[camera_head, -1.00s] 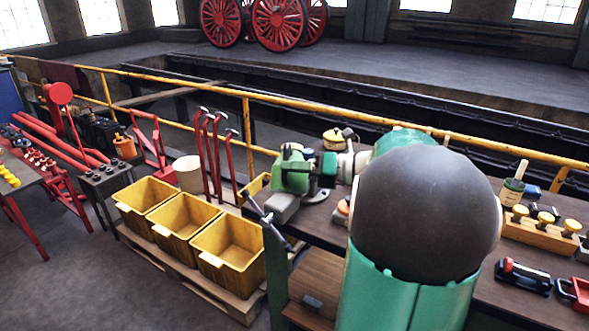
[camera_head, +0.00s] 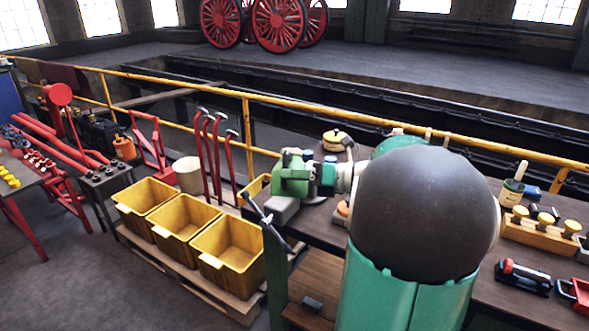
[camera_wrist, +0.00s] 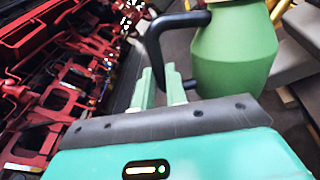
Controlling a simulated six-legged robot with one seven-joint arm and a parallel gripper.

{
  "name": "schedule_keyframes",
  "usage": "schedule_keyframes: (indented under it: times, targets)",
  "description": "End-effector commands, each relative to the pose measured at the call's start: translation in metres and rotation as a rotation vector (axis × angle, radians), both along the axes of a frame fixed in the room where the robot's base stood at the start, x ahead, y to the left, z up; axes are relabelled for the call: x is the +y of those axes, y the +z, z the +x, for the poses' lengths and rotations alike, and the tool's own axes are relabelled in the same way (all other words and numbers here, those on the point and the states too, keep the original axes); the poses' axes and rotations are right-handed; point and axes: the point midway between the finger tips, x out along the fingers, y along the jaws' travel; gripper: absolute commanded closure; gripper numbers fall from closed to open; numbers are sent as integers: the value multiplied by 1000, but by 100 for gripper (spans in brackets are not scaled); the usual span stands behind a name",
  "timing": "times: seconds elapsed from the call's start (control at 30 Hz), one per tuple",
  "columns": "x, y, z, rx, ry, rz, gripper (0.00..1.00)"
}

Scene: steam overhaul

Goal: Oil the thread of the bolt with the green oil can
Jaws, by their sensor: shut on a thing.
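The green oil can (camera_wrist: 235,50) fills the upper right of the wrist view, with its curved black handle (camera_wrist: 155,45) on the left. My gripper (camera_wrist: 165,85) is shut on this handle beside the can's body; the exact contact is partly hidden. In the head view, my arm reaches left to the bench's left end. There, green parts (camera_head: 292,177) overlap above a grey block (camera_head: 283,211), and I cannot separate gripper from can. A thin dark rod (camera_head: 266,220) slants past the bench corner. I cannot make out the bolt or its thread in either view.
Three yellow bins (camera_head: 228,252) stand on a pallet left of the bench. Red-handled tools (camera_head: 207,160) stand behind them. A yellow-topped pot (camera_head: 335,141) sits at the bench's rear. A bottle (camera_head: 512,187) and wooden block of knobs (camera_head: 540,236) lie right. A yellow rail (camera_head: 200,88) runs behind.

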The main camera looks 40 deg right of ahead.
Motion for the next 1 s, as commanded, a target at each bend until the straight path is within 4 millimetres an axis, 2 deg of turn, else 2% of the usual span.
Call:
schedule_keyframes:
  times: [0.37, 0.6, 0.87, 1.0]
  targets:
    - [1, -4, -1, -18, 0, -18, 100]
    - [5, -17, -3, -59, 1, -63, 100]
    - [5, -18, -4, -63, 1, -68, 100]
    - [5, -24, -4, -83, 0, -88, 100]
